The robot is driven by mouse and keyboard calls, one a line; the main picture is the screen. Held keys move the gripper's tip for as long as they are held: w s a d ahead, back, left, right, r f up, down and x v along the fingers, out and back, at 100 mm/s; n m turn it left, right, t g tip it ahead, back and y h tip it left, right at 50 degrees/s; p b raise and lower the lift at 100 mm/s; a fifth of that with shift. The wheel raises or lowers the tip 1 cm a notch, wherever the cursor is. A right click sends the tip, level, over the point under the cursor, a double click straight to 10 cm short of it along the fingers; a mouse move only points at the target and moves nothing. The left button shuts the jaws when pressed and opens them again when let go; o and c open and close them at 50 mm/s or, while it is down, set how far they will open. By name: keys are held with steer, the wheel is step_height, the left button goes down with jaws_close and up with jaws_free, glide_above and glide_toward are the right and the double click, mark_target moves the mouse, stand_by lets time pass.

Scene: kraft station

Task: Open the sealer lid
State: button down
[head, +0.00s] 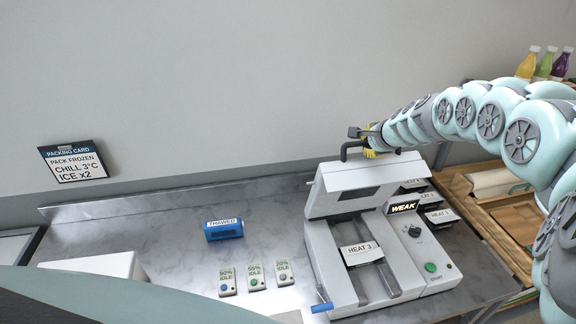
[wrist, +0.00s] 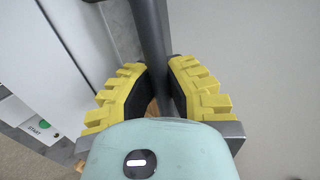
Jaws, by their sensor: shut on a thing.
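The sealer (head: 378,262) is a pale grey machine at the right of the steel counter in the head view. Its lid (head: 355,185) stands raised and tilted back, so the bed below is exposed. A dark bar handle (head: 345,150) runs along the lid's top edge. My gripper (head: 369,143) is at that handle. In the wrist view the yellow-padded fingers of my gripper (wrist: 158,88) are closed on the dark handle bar (wrist: 151,35), one on each side. The far end of the handle is hidden behind my gripper in the head view.
A blue THAWED pack (head: 224,230) and several small tags (head: 256,275) lie left. Bottles (head: 528,62) stand at the back right.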

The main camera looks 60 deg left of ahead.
steer(key=shift+a+r, duration=0.15)
steer(key=shift+r, duration=0.1)
steer(key=c, duration=1.3)
jaws_free()
steer(key=o, duration=0.4)
steer(key=shift+f, duration=0.1)
steer(key=shift+c, duration=0.2)
steer(key=shift+r, duration=5.05)
